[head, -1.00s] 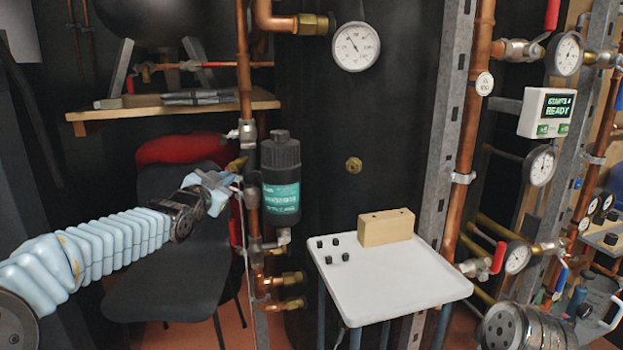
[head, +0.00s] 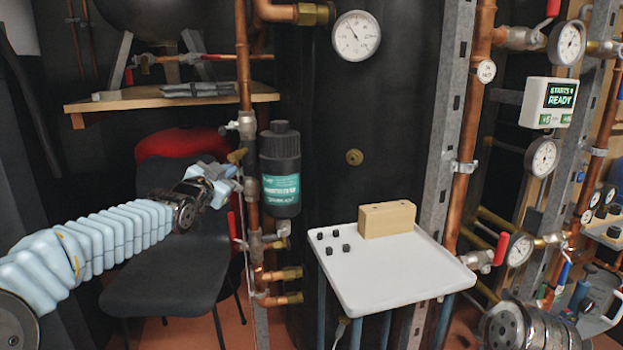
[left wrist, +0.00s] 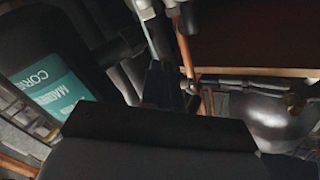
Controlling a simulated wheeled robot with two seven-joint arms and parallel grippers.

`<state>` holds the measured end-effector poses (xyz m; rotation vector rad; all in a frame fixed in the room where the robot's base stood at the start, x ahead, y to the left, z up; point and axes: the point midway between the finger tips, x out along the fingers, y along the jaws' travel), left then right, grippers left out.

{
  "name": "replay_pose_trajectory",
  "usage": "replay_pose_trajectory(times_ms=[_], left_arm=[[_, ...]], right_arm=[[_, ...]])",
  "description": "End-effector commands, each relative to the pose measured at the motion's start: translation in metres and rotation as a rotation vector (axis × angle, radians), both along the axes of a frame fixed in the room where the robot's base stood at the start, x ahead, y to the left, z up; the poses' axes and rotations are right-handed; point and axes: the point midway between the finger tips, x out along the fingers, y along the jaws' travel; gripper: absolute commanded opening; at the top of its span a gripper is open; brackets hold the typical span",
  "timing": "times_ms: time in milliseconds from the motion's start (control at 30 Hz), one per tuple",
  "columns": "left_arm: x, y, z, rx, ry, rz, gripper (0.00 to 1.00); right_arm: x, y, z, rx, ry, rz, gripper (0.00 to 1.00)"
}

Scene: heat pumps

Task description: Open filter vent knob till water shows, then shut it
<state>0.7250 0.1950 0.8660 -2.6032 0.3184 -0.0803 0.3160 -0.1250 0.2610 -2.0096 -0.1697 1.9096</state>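The filter (head: 280,190) is a black canister with a teal label, fixed upright beside a copper pipe. Its label also shows at the left of the left wrist view (left wrist: 52,85). A brass fitting (head: 237,156) sits on the pipe just left of the filter; I cannot tell whether it is the vent knob. My left gripper (head: 234,173) is just left of the pipe, beside the filter and below that fitting. Its fingertips are small and partly lost against the pipe, so its opening and any contact are unclear. No water shows. My right gripper is out of view.
A white table (head: 390,275) with a wooden block (head: 387,219) and several small black knobs stands right of the filter. A black chair (head: 165,275) is below my left arm. A red lever (head: 232,226) hangs beside the pipe.

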Motion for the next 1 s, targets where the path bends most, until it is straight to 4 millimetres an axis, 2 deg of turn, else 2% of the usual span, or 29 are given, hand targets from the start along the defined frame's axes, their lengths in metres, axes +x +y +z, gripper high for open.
replay_pose_trajectory(times_ms=[33,267,600,867,1000], left_arm=[[-0.001,-0.004,0.007,-0.003,-0.014,-0.007,0.0],[-0.002,-0.005,0.007,-0.003,-0.015,-0.008,0.0],[-0.003,-0.002,-0.003,-0.001,-0.013,-0.005,0.0],[-0.033,0.008,-0.008,0.0,-0.008,-0.002,0.0],[-0.05,0.013,-0.007,-0.001,-0.006,-0.001,0.0]], right_arm=[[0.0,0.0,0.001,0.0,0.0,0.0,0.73],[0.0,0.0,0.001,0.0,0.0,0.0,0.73],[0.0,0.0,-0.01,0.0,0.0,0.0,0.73],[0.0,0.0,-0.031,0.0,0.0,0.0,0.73],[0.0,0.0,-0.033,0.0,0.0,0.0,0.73]])
